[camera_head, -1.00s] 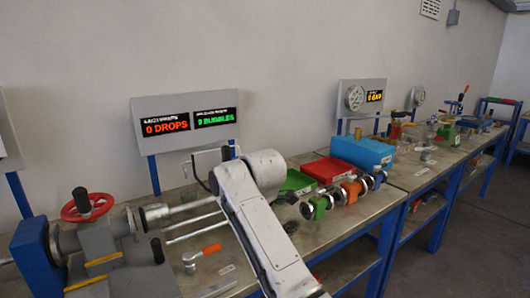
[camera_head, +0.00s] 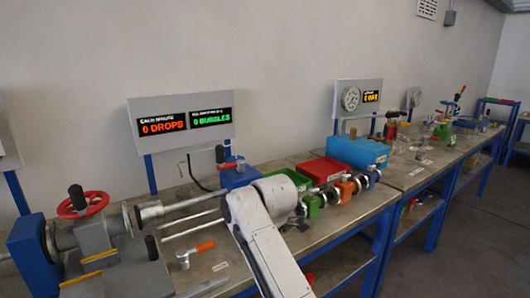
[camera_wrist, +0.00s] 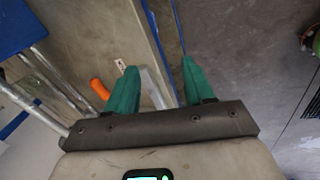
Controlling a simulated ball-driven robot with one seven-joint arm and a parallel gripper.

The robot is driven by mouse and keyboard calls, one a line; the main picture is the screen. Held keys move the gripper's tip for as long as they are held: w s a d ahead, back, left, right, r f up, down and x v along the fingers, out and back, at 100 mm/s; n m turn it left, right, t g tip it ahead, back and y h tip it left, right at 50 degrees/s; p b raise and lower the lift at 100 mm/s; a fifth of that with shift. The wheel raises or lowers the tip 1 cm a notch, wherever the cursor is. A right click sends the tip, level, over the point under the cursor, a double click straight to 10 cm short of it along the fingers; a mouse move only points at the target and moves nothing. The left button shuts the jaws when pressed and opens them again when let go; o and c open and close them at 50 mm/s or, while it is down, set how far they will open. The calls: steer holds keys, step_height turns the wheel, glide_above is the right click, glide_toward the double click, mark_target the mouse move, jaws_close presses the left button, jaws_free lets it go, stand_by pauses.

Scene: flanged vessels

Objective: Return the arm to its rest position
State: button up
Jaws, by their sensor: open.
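My arm (camera_head: 262,235) reaches in from the bottom of the head view, over the front of the workbench, and its rounded joint hides part of the bench top. My gripper (camera_wrist: 158,78) shows in the wrist view with two green fingers spread apart. Nothing is between the fingertips, so it is open and empty. Behind it lie the bench edge and the grey floor. The gripper itself cannot be made out in the head view.
A grey clamp machine with a red handwheel (camera_head: 83,204) stands at left. An orange-handled tool (camera_head: 195,252) lies on the bench; its handle also shows in the wrist view (camera_wrist: 100,89). Green, red (camera_head: 325,170) and blue (camera_head: 358,152) containers stand behind. Floor at right is clear.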

steer(key=s+d+f+m, duration=1.2)
steer(key=s+d+f, duration=0.4)
steer(key=s+f, duration=0.4)
steer(key=s+d+m+h, duration=0.1)
steer(key=s+d+m, duration=0.4)
steer(key=s, duration=0.7)
steer(key=s+d+m+g+h, duration=0.1)
steer(key=s+d+m, duration=0.5)
steer(key=s, duration=0.7)
steer(key=shift+d+f+m, duration=0.3)
steer(key=shift+d+f, duration=0.15)
steer(key=shift+d, duration=0.55)
